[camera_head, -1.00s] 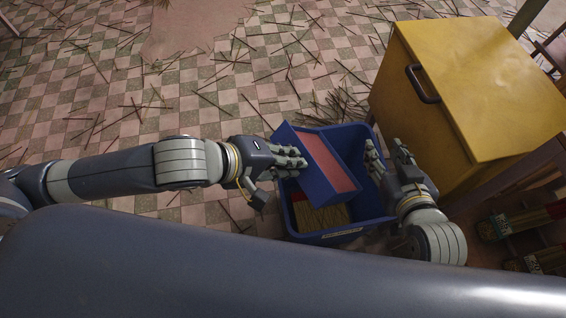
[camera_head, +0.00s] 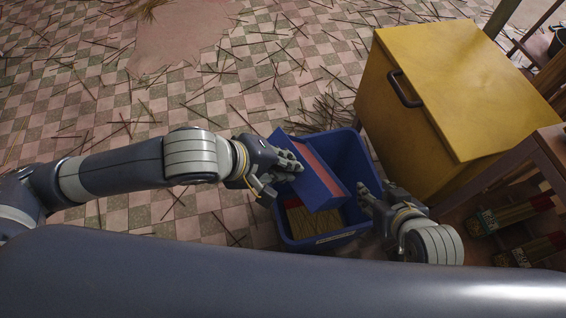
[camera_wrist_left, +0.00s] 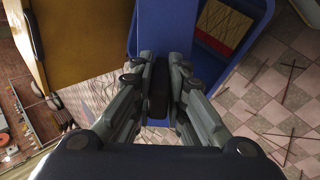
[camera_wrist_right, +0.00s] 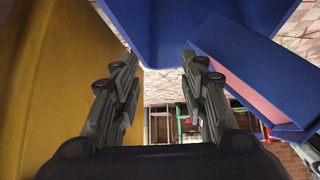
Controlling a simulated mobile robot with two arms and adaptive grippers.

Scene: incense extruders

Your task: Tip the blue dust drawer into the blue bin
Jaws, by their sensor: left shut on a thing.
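The blue dust drawer (camera_head: 321,192), with a pinkish-red inside, is held tilted over the blue bin (camera_head: 352,152). My left gripper (camera_head: 296,168) is at the drawer's left end. In the left wrist view its fingers (camera_wrist_left: 160,75) are closed on a dark handle at the end of the drawer (camera_wrist_left: 166,28). The blue bin stands on the floor, and yellowish sticks show in its bottom. My right gripper (camera_head: 368,195) is at the bin's right side. In the right wrist view its fingers (camera_wrist_right: 160,75) are apart with nothing between them, and the tilted drawer (camera_wrist_right: 250,70) is to the right.
A yellow cabinet (camera_head: 455,85) with a dark handle stands right behind the bin. A wooden shelf (camera_head: 500,190) with bundles of sticks is at the right. Loose sticks litter the checkered floor (camera_head: 90,110), which is otherwise open at the left.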

